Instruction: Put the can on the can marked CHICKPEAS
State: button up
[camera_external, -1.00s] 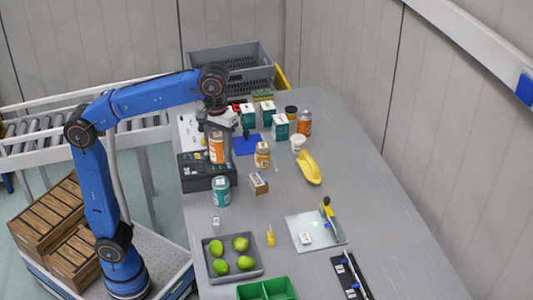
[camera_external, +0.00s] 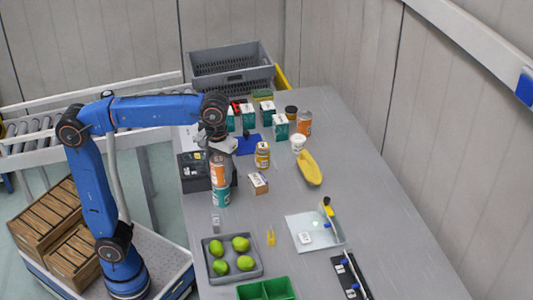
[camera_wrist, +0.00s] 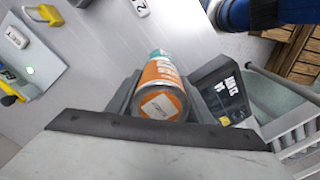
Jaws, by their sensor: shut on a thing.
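An orange can (camera_external: 217,170) is upright in my gripper (camera_external: 218,158), which is shut around its upper part. A teal can (camera_external: 221,196) stands on the table directly below it in the external view. The two look lined up, and their edges meet in the picture; I cannot tell whether they touch. The wrist view shows the orange can (camera_wrist: 163,88) between the fingers (camera_wrist: 163,100), with a strip of the teal can (camera_wrist: 158,54) beyond it. The lettering on the teal can is too small to read as CHICKPEAS.
A black box (camera_external: 190,172) stands close to the left of the cans. A small carton (camera_external: 258,183) and a yellow-labelled jar (camera_external: 262,154) stand to the right. A grey tray of green fruit (camera_external: 258,268) lies in front.

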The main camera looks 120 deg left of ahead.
jog(key=shift+f, duration=0.1)
jog(key=o, duration=1.3)
notch_tip(320, 180, up, 12)
jog(key=shift+r, duration=0.1)
jog(key=s+d+f+m+t, duration=0.1)
jog(key=s+d+f+m, duration=0.5)
jog(key=f, duration=0.6)
jog(key=s+d+f+m+t, duration=0.2)
jog(key=s+d+f+m, duration=0.4)
jog(key=f, duration=0.6)
jog(key=s+d+f+m+t, duration=0.1)
jog(key=s+d+f+m, duration=0.5)
jog(key=d+f, duration=0.4)
notch_tip(320, 180, down, 2)
jog(key=shift+s+f+t, duration=0.1)
jog(key=shift+s+t, duration=0.3)
jog(key=shift+s, duration=0.4)
